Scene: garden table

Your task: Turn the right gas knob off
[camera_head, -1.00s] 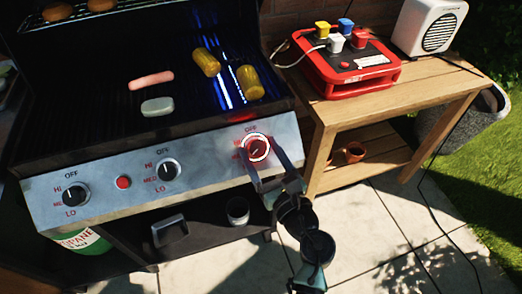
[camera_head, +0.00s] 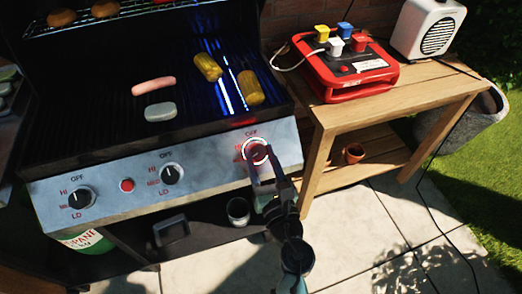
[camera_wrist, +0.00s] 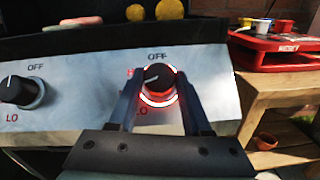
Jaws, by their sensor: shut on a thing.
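The right gas knob (camera_head: 255,151) is on the right end of the grill's steel front panel, with a lit ring around it. In the wrist view the knob (camera_wrist: 158,78) is black with a white pointer line that points left and slightly down, away from the OFF mark above it. My gripper (camera_wrist: 158,88) has one finger on each side of the knob and is shut on it. In the head view my gripper (camera_head: 262,160) reaches the knob from below and partly covers it. Blue flames (camera_head: 222,85) burn under the right side of the grate.
A middle knob (camera_head: 171,173), a left knob (camera_head: 80,198) and a red button (camera_head: 127,185) share the panel. Two corn cobs (camera_head: 208,67), a sausage (camera_head: 153,85) and a pale slab (camera_head: 160,112) lie on the grate. A wooden table (camera_head: 432,95) with a red power box (camera_head: 345,85) stands right.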

